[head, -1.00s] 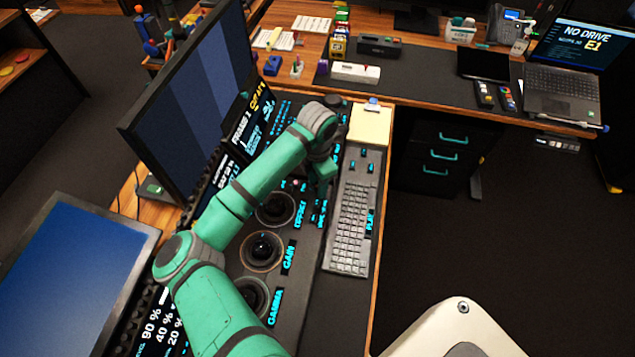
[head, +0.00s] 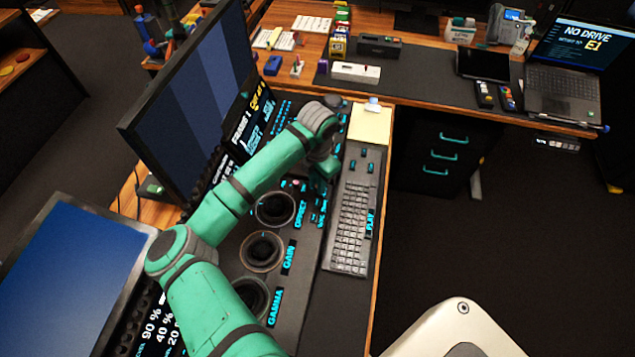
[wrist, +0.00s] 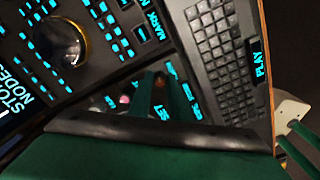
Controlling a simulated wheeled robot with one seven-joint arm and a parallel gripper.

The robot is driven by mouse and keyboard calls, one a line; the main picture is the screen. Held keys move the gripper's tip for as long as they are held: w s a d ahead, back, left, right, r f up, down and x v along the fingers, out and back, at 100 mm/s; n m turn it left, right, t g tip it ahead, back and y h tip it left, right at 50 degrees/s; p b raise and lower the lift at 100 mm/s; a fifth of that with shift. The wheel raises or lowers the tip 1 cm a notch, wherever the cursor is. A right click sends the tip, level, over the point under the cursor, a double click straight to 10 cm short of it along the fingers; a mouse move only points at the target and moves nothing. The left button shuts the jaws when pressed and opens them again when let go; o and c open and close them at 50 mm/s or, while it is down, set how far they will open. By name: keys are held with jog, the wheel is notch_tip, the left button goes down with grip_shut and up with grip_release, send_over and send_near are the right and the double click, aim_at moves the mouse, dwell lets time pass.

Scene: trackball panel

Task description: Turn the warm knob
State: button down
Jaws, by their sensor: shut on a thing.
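My gripper (head: 322,180) reaches down onto the black control panel (head: 305,235), just left of the keyboard. In the wrist view its two dark green fingers (wrist: 162,86) are shut on a small knob at the panel surface. The fingers hide nearly all of that knob, and I cannot read a "warm" label beside it; I take it to be the warm knob. A small pinkish button (wrist: 125,99) lies just left of the fingers, apart from them. A lit "SET" label shows close to the fingers.
Three trackballs, one by the GAIN label (head: 262,250), line the panel under my arm. A grey keyboard (head: 354,215) lies close on the right. A large monitor (head: 190,95) stands close on the left. Open floor lies right of the desk.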

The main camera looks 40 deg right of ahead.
jog(key=n, duration=1.3)
jog(key=shift+n, duration=0.4)
dwell(0.4)
jog(key=c, duration=1.6)
grip_release()
jog(key=shift+c, duration=0.2)
jog(key=shift+r, duration=0.1)
notch_tip(320, 180, up, 11)
